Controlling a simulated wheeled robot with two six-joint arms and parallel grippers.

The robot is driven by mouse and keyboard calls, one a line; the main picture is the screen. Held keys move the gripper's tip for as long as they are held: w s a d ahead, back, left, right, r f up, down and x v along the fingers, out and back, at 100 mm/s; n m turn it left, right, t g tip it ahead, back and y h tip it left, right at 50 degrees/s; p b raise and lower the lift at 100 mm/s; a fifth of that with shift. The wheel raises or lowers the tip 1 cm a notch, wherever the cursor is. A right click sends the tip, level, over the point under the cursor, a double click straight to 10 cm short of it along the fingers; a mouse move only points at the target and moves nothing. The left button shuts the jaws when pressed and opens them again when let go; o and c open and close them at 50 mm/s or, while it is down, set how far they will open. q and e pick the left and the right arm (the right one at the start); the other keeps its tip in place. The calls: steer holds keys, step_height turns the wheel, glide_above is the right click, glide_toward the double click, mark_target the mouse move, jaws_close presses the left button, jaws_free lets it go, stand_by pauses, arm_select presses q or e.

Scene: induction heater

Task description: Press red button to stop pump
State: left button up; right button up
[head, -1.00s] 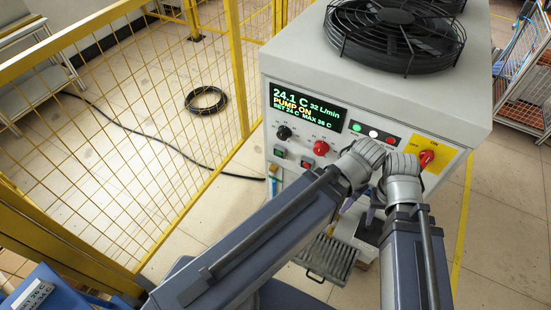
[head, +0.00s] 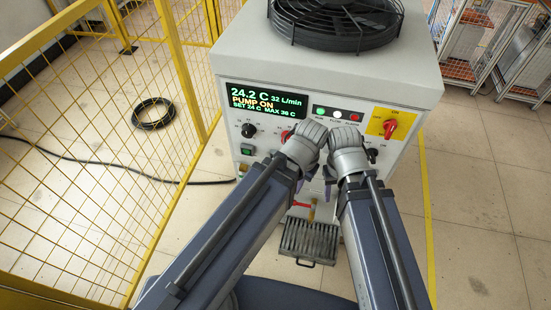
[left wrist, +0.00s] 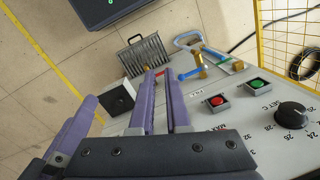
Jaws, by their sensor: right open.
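The red button (left wrist: 216,100) sits in a square grey housing on the panel in the left wrist view, beside the green button (left wrist: 256,86). In the head view the green button (head: 247,150) shows, while my left arm hides the red one. My left gripper (left wrist: 160,72) has two purple fingers with a narrow gap and nothing between them; they are left of the red button in the wrist view, apart from it. My right gripper (head: 328,188) is open before the panel, its fingers partly hidden. The display (head: 267,100) reads PUMP ON.
A red knob (head: 286,135), black dial (head: 248,130) and yellow-backed rotary switch (head: 390,125) are on the panel. A yellow mesh fence (head: 80,160) stands left; open floor lies right.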

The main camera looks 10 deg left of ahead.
arm_select(q)
jaws_close()
stand_by(1.2)
